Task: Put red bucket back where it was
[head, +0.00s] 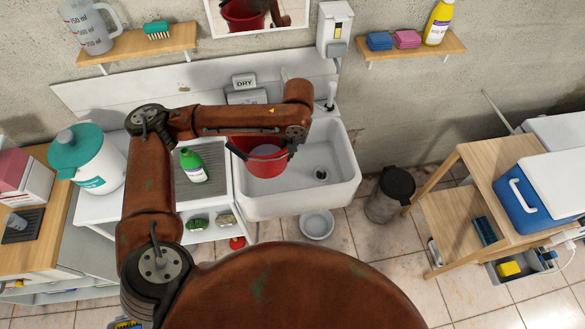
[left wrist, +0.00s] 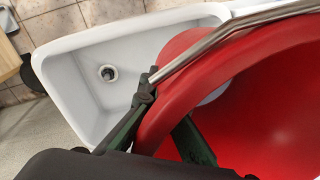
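The red bucket (head: 262,168) is at the left part of the white sink (head: 330,190), under my left wrist. I cannot tell whether it touches the sink. A pale patch shows inside it; I cannot tell what it is. In the left wrist view the bucket (left wrist: 265,100) fills the right side, with its metal handle across the rim. My left gripper (left wrist: 160,135) has one dark finger outside the bucket wall and one inside, with the rim between them. In the head view my arm hides most of this gripper. My right gripper is not in view.
A counter left of the sink holds a green bottle (head: 192,166) and a white canister with a teal lid (head: 92,160). A DRY sign (head: 244,82) stands behind the sink. A bowl (head: 317,224) and a dark bin (head: 390,195) are on the floor.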

